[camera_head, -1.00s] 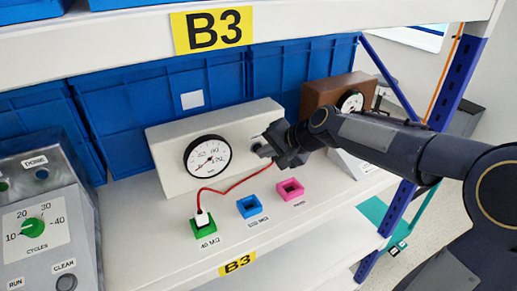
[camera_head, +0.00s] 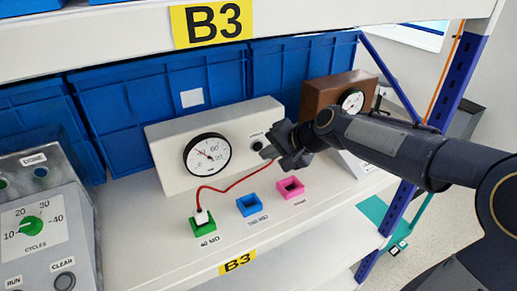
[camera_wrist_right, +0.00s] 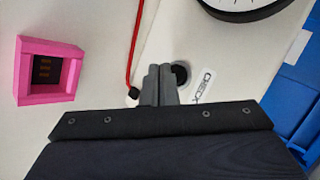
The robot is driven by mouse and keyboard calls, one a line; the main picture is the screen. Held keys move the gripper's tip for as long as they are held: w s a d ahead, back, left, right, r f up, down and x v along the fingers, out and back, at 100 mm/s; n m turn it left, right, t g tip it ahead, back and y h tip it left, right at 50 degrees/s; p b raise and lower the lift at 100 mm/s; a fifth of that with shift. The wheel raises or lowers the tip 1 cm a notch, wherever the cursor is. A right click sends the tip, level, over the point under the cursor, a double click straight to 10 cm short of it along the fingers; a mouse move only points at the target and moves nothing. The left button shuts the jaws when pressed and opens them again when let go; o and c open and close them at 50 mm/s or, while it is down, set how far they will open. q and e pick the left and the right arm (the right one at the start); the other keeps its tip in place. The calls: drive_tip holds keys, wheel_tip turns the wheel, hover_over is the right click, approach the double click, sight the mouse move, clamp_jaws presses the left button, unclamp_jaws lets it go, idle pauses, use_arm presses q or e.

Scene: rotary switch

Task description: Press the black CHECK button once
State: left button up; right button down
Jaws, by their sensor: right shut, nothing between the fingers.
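The white meter box (camera_head: 170,180) stands on the shelf with a round dial (camera_head: 207,154) on its face. Its black CHECK button (camera_head: 258,145) is to the right of the dial, below a small label. In the right wrist view the button (camera_wrist_right: 180,75) is partly hidden behind my fingertips, beside the CHECK label (camera_wrist_right: 203,86). My right gripper (camera_head: 268,154) is shut and empty, its tips just right of and below the button; the wrist view shows the tips (camera_wrist_right: 160,85) close to it. I cannot tell whether they touch. My left gripper is not in view.
A red lead (camera_head: 235,188) runs from the box to a white plug in the green socket (camera_head: 204,229). Blue (camera_head: 249,206) and pink (camera_head: 290,189) sockets stand empty beside it. A grey control panel (camera_head: 45,225) is at left, a brown gauge box (camera_head: 322,94) at right.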

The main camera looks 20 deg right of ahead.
drive_tip(key=shift+s+d+f+b, duration=0.15)
drive_tip(key=shift+s+b, duration=0.15)
drive_tip(key=shift+s, duration=0.3)
drive_tip(key=shift+s+d+b, duration=0.2)
drive_tip(key=shift+s+b, duration=0.3)
drive_tip(key=shift+s, duration=1.4)
drive_tip(key=s+n, duration=0.1)
drive_tip(key=s, duration=0.2)
drive_tip(key=s+a+f+n, duration=0.1)
drive_tip(key=s, duration=0.3)
drive_tip(key=s+a+f+n+g, duration=0.1)
drive_tip(key=s, duration=0.3)
drive_tip(key=shift+f+n, duration=0.2)
drive_tip(key=shift+n, duration=0.1)
drive_tip(key=s+f+n+g, duration=0.1)
drive_tip(key=s+f+n, duration=0.1)
drive_tip(key=s, duration=0.3)
drive_tip(key=s+a+f+n+h, duration=0.1)
drive_tip(key=s+f+n, duration=0.1)
drive_tip(key=s+f, duration=0.3)
drive_tip(key=shift+s+a+g, duration=0.15)
drive_tip(key=shift+s+g, duration=0.25)
drive_tip(key=shift+s, duration=0.25)
